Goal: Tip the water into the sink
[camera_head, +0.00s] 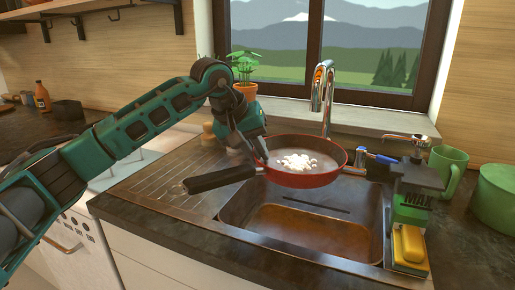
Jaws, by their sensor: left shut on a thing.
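A red frying pan (305,181) with a black handle (220,179) is over the back part of the metal sink (315,259). It looks close to level, its handle pointing left over the drainboard. Inside it, a greyish surface with a cluster of white bits (297,161) shows; I cannot tell how much of it is water. My left gripper (262,157) is shut on the pan at its left rim, near the handle joint; the fingertips are partly hidden. My right gripper is not in view.
The tall chrome faucet (322,95) stands right behind the pan. A green mug (449,169) and a green pot (495,196) stand farther right. The ribbed drainboard (170,190) is clear.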

